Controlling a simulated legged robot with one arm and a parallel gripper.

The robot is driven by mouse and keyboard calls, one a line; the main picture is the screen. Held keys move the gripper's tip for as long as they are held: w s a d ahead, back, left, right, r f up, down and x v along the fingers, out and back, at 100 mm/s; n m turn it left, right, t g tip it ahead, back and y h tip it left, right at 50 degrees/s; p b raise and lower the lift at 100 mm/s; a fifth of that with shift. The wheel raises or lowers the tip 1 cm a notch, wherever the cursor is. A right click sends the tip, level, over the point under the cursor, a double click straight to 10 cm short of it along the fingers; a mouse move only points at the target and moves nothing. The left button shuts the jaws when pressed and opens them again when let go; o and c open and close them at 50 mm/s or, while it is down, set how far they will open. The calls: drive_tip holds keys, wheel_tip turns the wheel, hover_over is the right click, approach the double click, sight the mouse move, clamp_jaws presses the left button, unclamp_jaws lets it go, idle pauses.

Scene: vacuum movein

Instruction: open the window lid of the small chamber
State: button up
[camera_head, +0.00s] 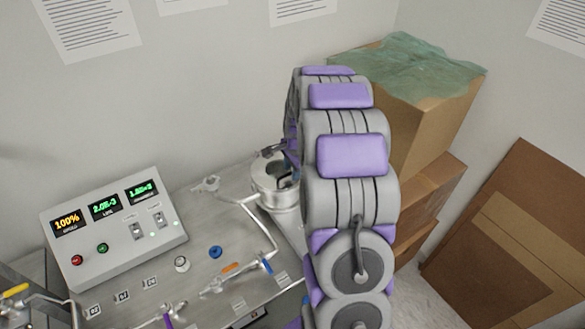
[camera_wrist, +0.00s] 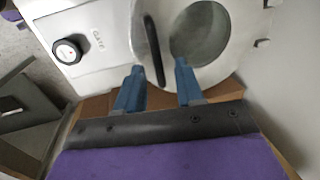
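In the wrist view, the round metal window lid (camera_wrist: 240,18) has a greyish glass window (camera_wrist: 205,38) in its middle and a black bar handle (camera_wrist: 153,48) at its left side. My gripper (camera_wrist: 158,70) has two blue fingers, spread apart. The handle's lower end lies between the fingertips in the picture; I see no finger pressed against it, and cannot tell the depth. In the head view, the small silver chamber (camera_head: 266,180) stands at the back right of the panel, partly hidden by my arm. Whether its lid is fully seated is unclear.
A control box (camera_head: 115,230) with lit displays stands on the metal panel (camera_head: 205,215), beside several valves and pipes. Cardboard boxes (camera_head: 425,150) with a green sheet (camera_head: 405,65) stand behind my arm. A round black-rimmed gauge (camera_wrist: 68,50) is left of the lid.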

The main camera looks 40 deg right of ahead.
clamp_jaws()
drive_tip(key=shift+d, duration=0.1)
idle(1.2)
